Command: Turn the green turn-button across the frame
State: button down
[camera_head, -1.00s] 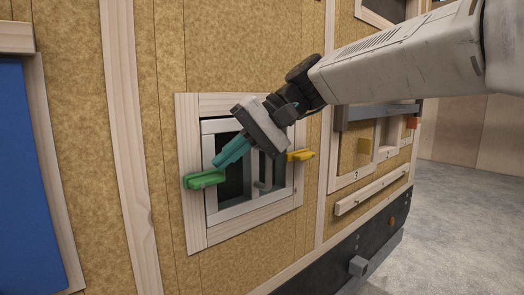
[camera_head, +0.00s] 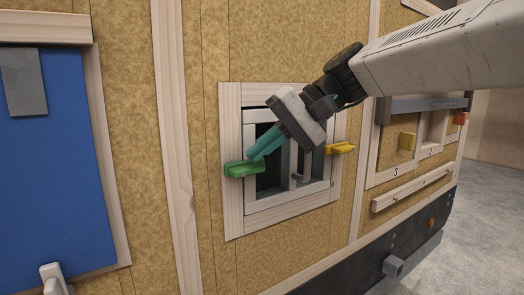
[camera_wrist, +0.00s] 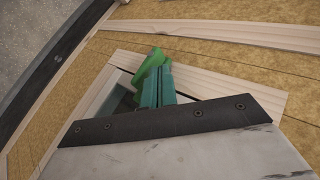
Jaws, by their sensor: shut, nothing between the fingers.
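The green turn-button (camera_head: 243,169) lies roughly level on the left board of the pale wooden window frame (camera_head: 232,210). Its right end reaches over the left edge of the small inner window (camera_head: 290,198). My gripper (camera_head: 252,158) is shut and empty, with its teal fingers pointing down-left. The fingertips are at the button's upper right side; I cannot tell if they touch it. In the wrist view the green turn-button (camera_wrist: 150,64) shows just left of my fingertips (camera_wrist: 160,68), partly hidden behind them.
A yellow turn-button (camera_head: 340,148) sits on the frame's right side. A grey handle (camera_head: 300,176) stands out from the window.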

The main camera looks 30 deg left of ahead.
notch_tip(320, 180, up, 3)
jog(key=shift+r, duration=0.1)
jog(key=w+f+v, duration=0.1)
jog(key=v, duration=0.9)
jog(key=shift+d+f, duration=0.25)
jog(key=shift+d, duration=0.15)
jog(key=s+d+f+m+t+h, duration=0.1)
jog(key=d+f+m+t+h, duration=0.2)
jog(key=d+f, duration=1.1)
jog(key=s+d+f+m+t+h, duration=0.1)
jog(key=s+d+f, duration=0.3)
jog(key=d, duration=0.6)
jog(key=s+d+f+m+t+h, duration=0.1)
jog(key=s+d+f+m+h, duration=0.1)
jog(key=s+d+f, duration=0.3)
jog(key=s+d+f+m+t+h, duration=0.2)
jog(key=s+d+f, duration=0.3)
jog(key=s+d, duration=0.5)
jog(key=d, duration=0.5)
jog(key=shift+s, duration=0.3)
